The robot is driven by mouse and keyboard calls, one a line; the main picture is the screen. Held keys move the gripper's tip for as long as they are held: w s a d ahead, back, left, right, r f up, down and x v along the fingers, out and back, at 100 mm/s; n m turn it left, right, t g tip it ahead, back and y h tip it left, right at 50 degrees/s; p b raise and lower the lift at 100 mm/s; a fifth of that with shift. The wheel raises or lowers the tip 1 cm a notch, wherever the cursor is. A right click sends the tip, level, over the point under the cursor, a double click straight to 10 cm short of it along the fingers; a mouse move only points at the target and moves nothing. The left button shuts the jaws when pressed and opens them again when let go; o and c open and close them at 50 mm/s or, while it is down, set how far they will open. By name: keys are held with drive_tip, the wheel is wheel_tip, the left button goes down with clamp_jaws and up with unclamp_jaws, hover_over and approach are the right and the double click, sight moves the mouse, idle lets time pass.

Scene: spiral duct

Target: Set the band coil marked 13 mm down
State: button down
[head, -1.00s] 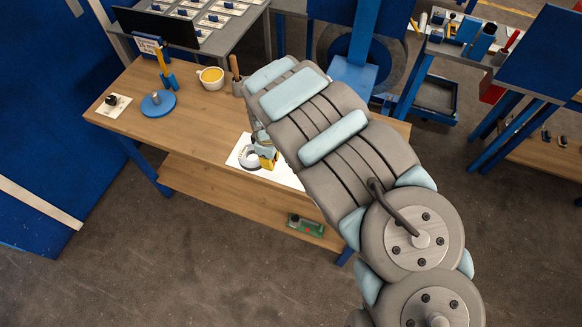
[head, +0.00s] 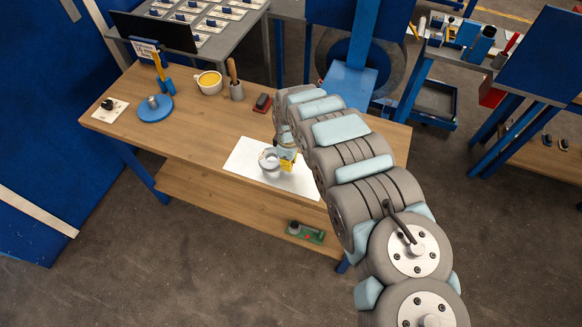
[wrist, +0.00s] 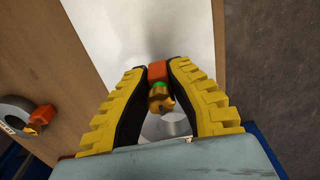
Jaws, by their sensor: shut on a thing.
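My gripper (wrist: 158,72) has yellow ribbed fingers and is shut on the orange tab (wrist: 157,71) of a band coil. The coil's pale grey ring (wrist: 166,125) shows partly between the fingers in the wrist view, and a brass-coloured piece lies over it. In the head view the ring (head: 268,159) is over the white sheet (head: 245,155), just left of my gripper (head: 286,160). I cannot tell whether it touches the sheet. A second grey coil with an orange tab (wrist: 15,113) lies on wood at the left of the wrist view. No 13 mm mark is readable.
On the wooden table (head: 200,125) stand a blue round stand (head: 155,112), a yellow-filled cup (head: 209,82), a tool holder (head: 237,91) and a red-and-black object (head: 262,103). A green item (head: 305,232) lies on the lower shelf. The table's left middle is clear.

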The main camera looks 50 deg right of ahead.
drive_tip(key=shift+d+f, duration=0.1)
drive_tip(key=shift+d, duration=0.1)
drive_tip(key=shift+d+f, duration=0.2)
wheel_tip(320, 180, down, 2)
drive_tip(key=shift+a+f, duration=0.1)
drive_tip(key=shift+f, duration=0.4)
drive_tip(key=shift+f, duration=0.15)
drive_tip(key=c, duration=1.2)
unclamp_jaws()
